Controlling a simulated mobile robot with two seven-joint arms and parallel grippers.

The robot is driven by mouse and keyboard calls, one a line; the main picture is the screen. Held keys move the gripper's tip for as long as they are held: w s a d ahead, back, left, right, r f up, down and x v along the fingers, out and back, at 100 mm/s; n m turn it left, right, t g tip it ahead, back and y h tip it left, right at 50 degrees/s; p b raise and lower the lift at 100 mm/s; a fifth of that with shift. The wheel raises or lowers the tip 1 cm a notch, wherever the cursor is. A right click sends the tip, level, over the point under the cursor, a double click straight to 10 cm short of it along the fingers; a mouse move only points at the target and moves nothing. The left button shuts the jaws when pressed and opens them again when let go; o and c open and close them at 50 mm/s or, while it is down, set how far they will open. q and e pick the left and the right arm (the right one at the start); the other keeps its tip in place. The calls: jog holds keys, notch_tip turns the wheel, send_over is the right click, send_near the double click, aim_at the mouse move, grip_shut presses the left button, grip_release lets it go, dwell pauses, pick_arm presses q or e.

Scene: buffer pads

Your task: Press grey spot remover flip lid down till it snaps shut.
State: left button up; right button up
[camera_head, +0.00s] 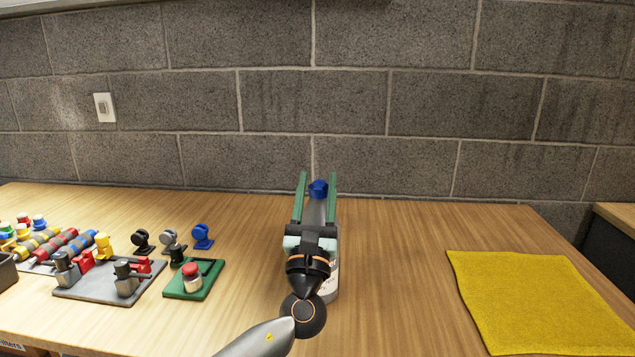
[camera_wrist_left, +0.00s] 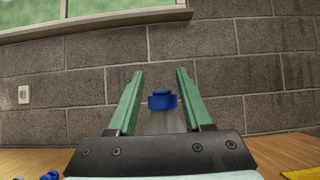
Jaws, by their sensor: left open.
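A grey bottle (camera_head: 331,283) with a blue cap (camera_head: 318,188) stands on the wooden table, partly hidden behind my left gripper and wrist. In the left wrist view the blue cap (camera_wrist_left: 162,102) shows between the fingers, with a small raised blue piece on top and the blurred grey bottle (camera_wrist_left: 162,122) below. I cannot tell clearly how far the lid is open. My left gripper (camera_head: 318,176) is open, its two green fingers pointing up and away on either side of the cap; both fingers also show in the left wrist view (camera_wrist_left: 160,72). My right gripper is out of view.
A yellow cloth (camera_head: 533,300) lies on the right. At left are a grey plate (camera_head: 85,290) with clamp-like parts, a green pad (camera_head: 205,283) with a red-topped part, round knobs (camera_head: 203,236) and striped rollers (camera_head: 55,247). A block wall (camera_head: 430,110) rises behind the table (camera_head: 395,290).

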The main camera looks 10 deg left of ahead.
pick_arm(q)
jog(key=v, duration=1.1)
jog(key=shift+s, duration=0.2)
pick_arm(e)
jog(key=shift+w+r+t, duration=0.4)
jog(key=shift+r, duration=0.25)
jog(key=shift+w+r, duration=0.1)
pick_arm(q)
jog(key=shift+f, duration=0.1)
